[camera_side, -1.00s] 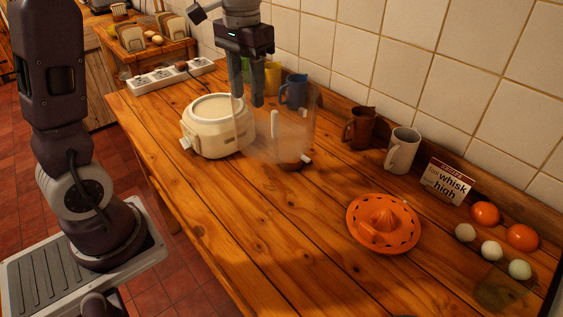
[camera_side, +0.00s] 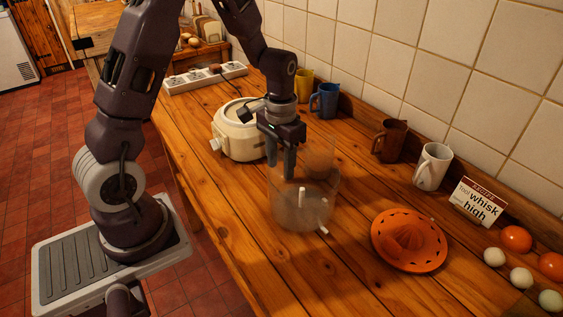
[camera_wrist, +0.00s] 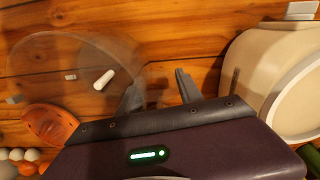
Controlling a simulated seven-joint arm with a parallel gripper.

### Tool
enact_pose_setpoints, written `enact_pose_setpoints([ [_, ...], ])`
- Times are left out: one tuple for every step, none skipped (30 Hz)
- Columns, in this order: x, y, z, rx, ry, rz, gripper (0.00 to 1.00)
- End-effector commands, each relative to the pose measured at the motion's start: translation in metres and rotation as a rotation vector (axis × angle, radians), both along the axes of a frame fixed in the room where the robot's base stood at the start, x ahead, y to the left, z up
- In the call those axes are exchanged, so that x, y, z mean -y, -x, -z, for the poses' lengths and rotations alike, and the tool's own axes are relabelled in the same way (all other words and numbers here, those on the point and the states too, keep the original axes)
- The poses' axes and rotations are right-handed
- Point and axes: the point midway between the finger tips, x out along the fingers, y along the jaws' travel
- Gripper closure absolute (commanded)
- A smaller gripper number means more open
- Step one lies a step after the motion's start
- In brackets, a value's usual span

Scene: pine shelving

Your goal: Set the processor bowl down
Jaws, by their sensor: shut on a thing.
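The processor bowl (camera_side: 318,205) is a clear, see-through tub with a white post inside, over the middle of the wooden counter. It looks roughly upright. My gripper (camera_side: 283,172) points down at its upper left side and is shut on its wall. The bowl also shows in the wrist view (camera_wrist: 75,62), left of the fingers (camera_wrist: 158,92). I cannot tell whether the bowl's bottom touches the wood. The cream processor base (camera_side: 231,140) stands behind and left of the bowl, apart from it.
Mugs, including a brown one (camera_side: 390,141) and a white one (camera_side: 432,166), line the wall with a recipe card (camera_side: 477,203). A power strip (camera_side: 205,77) lies at the back. Bare wood (camera_side: 300,275) is in front.

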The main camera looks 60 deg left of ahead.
Motion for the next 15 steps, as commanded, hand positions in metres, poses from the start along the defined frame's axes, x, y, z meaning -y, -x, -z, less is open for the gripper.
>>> enact_pose_setpoints([
  [0.0001, -0.0003, -0.0006, 0.001, 0.0, 0.0, 1.0],
  [0.0001, -0.0003, -0.0006, 0.001, 0.0, 0.0, 1.0],
  [0.0001, -0.0003, -0.0007, 0.001, 0.0, 0.0, 1.0],
  [0.0001, -0.0003, -0.0007, 0.001, 0.0, 0.0, 1.0],
  [0.0001, -0.0003, -0.0004, 0.001, 0.0, 0.0, 1.0],
  [0.0001, -0.0002, 0.0006, 0.0, 0.0, 0.0, 1.0],
  [0.0001, -0.0001, 0.0016, 0.0, 0.0, 0.0, 1.0],
  [0.0002, -0.0001, 0.0026, 0.0, 0.0, 0.001, 1.0],
  [0.0001, -0.0001, 0.0024, 0.0, 0.0, 0.001, 0.49],
  [0.0001, -0.0001, 0.0023, 0.0, 0.0, 0.001, 0.43],
  [0.0001, -0.0001, 0.0022, 0.0, 0.0, 0.001, 0.37],
  [0.0001, -0.0001, 0.0022, 0.0, 0.0, 0.001, 0.35],
  [0.0001, -0.0001, 0.0021, 0.0, 0.0, 0.001, 0.35],
  [0.0001, -0.0001, 0.0021, 0.0, 0.0, 0.001, 0.35],
  [0.0001, -0.0002, 0.0021, 0.0, 0.0, 0.001, 0.35],
])
